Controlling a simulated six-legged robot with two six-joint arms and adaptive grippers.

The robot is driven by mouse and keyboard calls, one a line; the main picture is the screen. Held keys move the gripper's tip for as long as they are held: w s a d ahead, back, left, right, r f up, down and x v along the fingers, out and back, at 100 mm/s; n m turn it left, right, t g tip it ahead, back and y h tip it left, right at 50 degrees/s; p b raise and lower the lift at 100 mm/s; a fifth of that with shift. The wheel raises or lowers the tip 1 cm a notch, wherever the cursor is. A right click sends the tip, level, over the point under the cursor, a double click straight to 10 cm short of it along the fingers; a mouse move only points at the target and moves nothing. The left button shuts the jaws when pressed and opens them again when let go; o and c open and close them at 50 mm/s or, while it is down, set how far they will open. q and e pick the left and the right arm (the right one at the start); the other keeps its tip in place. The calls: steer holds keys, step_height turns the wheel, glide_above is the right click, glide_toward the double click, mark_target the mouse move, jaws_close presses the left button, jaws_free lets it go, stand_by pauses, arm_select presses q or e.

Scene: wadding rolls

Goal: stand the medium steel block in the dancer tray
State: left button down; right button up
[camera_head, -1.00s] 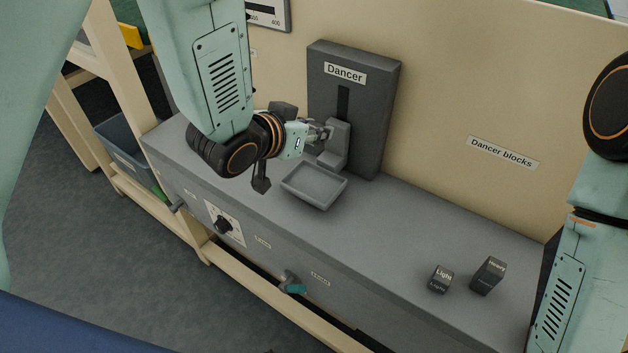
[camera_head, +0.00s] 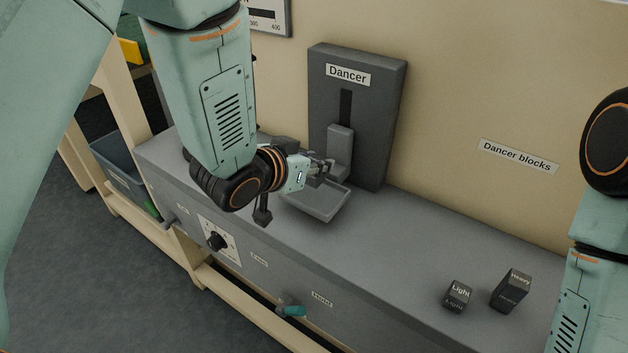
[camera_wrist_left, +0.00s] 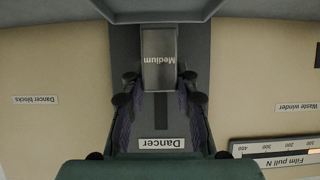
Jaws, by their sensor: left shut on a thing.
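The medium steel block (camera_wrist_left: 158,60), labelled "Medium", shows upside down in the left wrist view between my left fingers. My left gripper (camera_head: 322,168) is shut on it, just above the back of the grey dancer tray (camera_head: 318,213). In the head view the gripper mostly hides the block. The tray's edge (camera_wrist_left: 150,17) crosses the top of the left wrist view, by the block's lower end; I cannot tell whether they touch. The tray sits in front of the upright dancer panel (camera_head: 378,110). My right gripper is not in view.
The light block (camera_head: 458,295) and heavy block (camera_head: 511,290) stand on the grey bench top at the right. The bench between them and the tray is clear.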

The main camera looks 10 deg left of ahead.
mark_target(309, 178)
arm_select(q)
steer(key=shift+f+b, duration=1.6)
steer(key=shift+f, duration=0.15)
steer(key=shift+r, duration=0.1)
steer(key=c, duration=1)
jaws_free()
